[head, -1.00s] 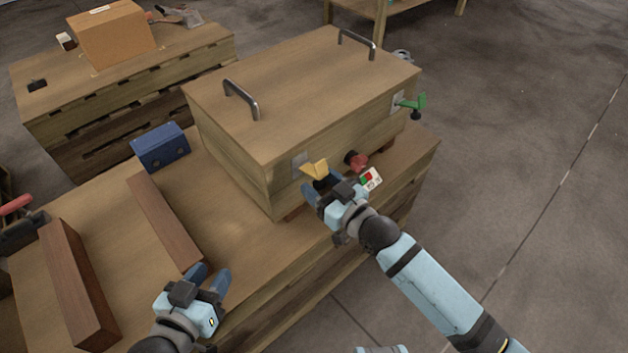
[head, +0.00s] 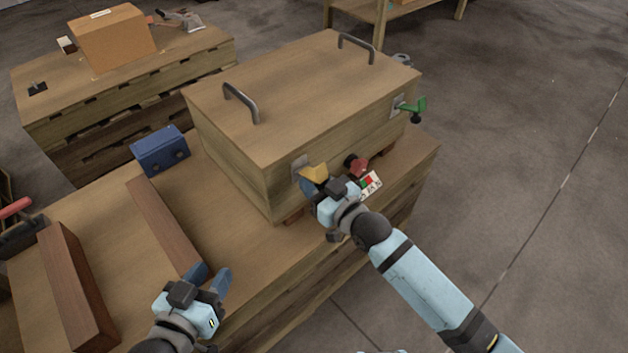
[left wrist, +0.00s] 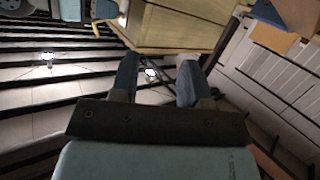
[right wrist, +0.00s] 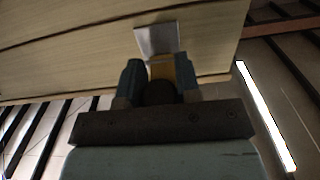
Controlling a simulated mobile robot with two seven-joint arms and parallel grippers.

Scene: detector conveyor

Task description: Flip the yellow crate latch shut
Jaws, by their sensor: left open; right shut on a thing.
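The wooden crate (head: 290,95) sits on the pallet stack, with two metal handles on its lid. The yellow latch (head: 314,173) is on its front side near the left end, on a grey plate. A green latch (head: 413,105) is further right on the same side. My right gripper (head: 318,187) is at the yellow latch and shut on it. In the right wrist view the yellow latch (right wrist: 186,72) shows between the fingers, below the grey plate (right wrist: 157,39); the fingers hide part of it. My left gripper (head: 208,278) is open and empty over the table's front left, away from the crate.
A red knob (head: 357,164) and a small card with red and green marks (head: 371,182) are just right of my right gripper. A blue box (head: 160,150) and two brown wooden bars (head: 163,225) lie left of the crate. Floor is free at right.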

